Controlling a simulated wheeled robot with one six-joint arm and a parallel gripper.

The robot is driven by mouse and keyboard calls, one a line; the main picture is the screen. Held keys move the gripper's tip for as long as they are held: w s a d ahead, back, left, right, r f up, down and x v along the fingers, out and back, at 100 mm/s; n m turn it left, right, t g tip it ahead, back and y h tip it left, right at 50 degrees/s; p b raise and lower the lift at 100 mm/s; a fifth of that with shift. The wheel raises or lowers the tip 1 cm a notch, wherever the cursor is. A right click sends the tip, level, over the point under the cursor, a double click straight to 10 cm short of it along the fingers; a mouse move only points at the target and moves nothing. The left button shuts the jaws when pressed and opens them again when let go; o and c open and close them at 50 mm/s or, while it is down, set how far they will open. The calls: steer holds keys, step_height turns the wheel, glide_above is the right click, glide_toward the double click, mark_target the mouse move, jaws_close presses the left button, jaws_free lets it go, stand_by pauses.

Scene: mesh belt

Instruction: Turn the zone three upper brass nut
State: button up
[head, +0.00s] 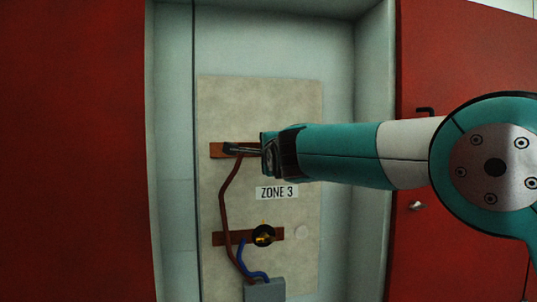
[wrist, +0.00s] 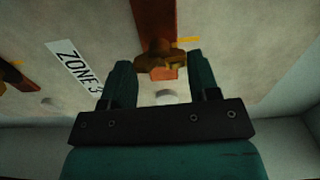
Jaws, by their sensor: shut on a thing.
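The upper brass nut (wrist: 158,55) shows in the wrist view on the upper copper bar (wrist: 153,18), between the two fingers of my gripper (wrist: 161,66). My gripper is shut on this nut, with one finger on each side. A yellow mark (wrist: 189,40) lies on the panel beside it. In the head view my gripper (head: 243,149) reaches in from the right at the upper copper bar (head: 216,150) and hides the upper nut. The ZONE 3 label (head: 277,192) is below it and also shows in the wrist view (wrist: 72,66).
A lower copper bar (head: 219,239) carries a dark round fitting with a brass nut (head: 263,236). A brown cable (head: 224,210) and a blue cable (head: 243,260) run to a grey box (head: 264,290). Red cabinet doors (head: 75,150) flank the recess.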

steer(key=o, duration=0.9)
steer(key=b+v, duration=0.4)
steer(key=v, duration=1.3)
steer(key=shift+s+d+r, duration=0.1)
steer(key=shift+s, duration=0.1)
